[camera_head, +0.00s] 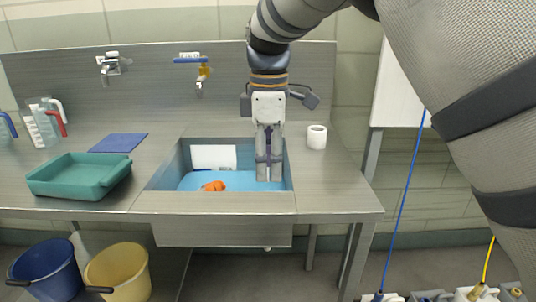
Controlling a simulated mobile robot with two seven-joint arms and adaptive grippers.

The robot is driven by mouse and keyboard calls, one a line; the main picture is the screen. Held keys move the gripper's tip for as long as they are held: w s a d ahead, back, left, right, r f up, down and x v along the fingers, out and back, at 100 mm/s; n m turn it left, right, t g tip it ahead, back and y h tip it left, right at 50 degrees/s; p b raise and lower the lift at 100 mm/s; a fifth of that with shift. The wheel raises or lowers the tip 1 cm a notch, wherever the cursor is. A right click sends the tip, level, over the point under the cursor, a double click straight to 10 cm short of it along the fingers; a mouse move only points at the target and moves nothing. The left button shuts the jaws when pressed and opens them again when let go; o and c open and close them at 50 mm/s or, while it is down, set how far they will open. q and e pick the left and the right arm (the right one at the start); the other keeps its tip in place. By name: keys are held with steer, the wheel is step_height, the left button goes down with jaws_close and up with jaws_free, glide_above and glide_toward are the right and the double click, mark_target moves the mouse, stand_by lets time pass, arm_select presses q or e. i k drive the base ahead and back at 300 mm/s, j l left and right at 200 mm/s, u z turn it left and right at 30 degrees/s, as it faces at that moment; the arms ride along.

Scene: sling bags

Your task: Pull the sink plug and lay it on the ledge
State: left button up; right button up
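The sink (167,178) is a basin let into the steel counter, with bright blue water or a blue floor in it. An orange object (214,186) lies in it near the front, left of my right gripper. My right gripper (270,179) points straight down into the right part of the basin. Its two fingers are close together, and no object shows between them. I cannot make out a plug; the spot beneath the fingertips is hidden. The flat steel ledge (240,204) runs along the sink's front. My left gripper is not in view.
A white block (214,157) is at the basin's back wall. A white roll (316,137) stands right of the sink. A green tray (78,177), blue cloth (119,142) and jugs (50,118) are left. Two taps (191,66) are behind. Blue and yellow buckets (119,272) stand below.

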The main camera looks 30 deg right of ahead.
mark_target(328, 176)
steer(key=i+l, duration=0.7)
steer(key=i, duration=0.25)
